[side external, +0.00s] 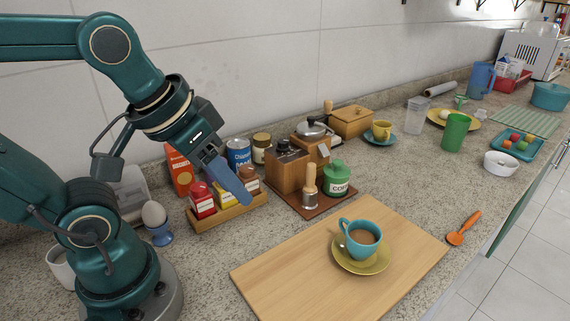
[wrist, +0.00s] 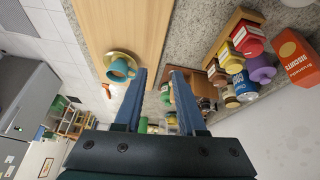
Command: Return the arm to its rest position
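My gripper (side external: 230,180) hangs in the air over the spice tray (side external: 232,212), near the wall side of the counter. The wrist view shows its two blue fingers (wrist: 157,74) apart, with only background between them, so it is open and empty. A teal cup (side external: 360,239) of brown drink stands on a yellow saucer (side external: 345,264) on the wooden board (side external: 290,269); the cup also shows in the wrist view (wrist: 121,69). My gripper is well left of the cup and apart from it.
A white egg in a blue egg cup (side external: 160,234) stands close to my arm. A coffee grinder (side external: 288,168) and green canister (side external: 337,180) stand right of the spice tray. An orange spoon (side external: 463,228) lies right of the board. The board's left part is clear.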

